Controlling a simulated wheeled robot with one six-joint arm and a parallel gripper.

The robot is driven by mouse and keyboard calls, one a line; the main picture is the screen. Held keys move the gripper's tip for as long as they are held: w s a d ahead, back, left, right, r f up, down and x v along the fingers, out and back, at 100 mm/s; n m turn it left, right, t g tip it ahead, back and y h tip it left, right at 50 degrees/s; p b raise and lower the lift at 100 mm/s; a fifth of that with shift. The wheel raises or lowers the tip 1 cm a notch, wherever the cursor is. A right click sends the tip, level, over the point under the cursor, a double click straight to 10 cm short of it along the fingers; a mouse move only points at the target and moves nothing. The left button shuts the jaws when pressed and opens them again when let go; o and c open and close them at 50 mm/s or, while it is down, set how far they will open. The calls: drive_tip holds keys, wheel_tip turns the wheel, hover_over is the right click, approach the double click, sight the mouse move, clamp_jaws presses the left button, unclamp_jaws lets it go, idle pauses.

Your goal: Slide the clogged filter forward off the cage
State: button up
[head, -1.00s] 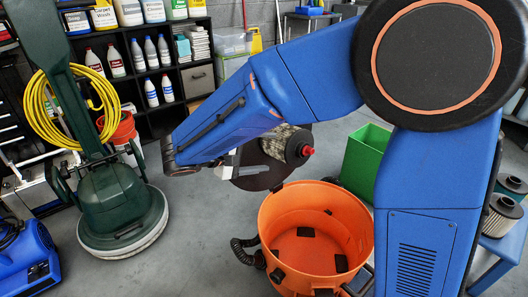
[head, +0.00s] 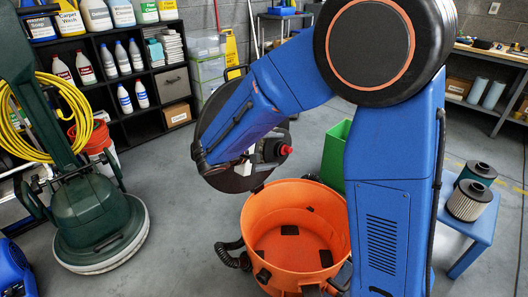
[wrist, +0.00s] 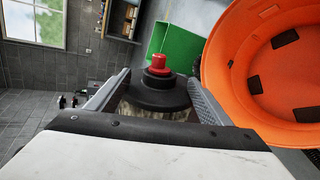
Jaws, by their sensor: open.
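The clogged filter has a black end cap with a red knob (head: 285,150); in the head view my arm hides most of its body. The cage inside it is not visible. A large dark disc (head: 238,184) shows behind and below my forearm. In the wrist view the filter's black cap (wrist: 155,92) and red knob point away from me, with a strip of greyish pleated side below the cap. My gripper (wrist: 153,96) is open, one finger on each side of the filter. I cannot tell whether either finger touches it. The gripper is mostly hidden in the head view.
An open orange tub (head: 268,205) stands just below, with a black hose at its left. A green bin (head: 335,155) is behind it. A blue stand (head: 482,215) at right holds two filters (head: 468,200). A green floor machine (head: 95,215) stands left.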

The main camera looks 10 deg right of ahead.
drive_tip(key=shift+x, duration=1.35)
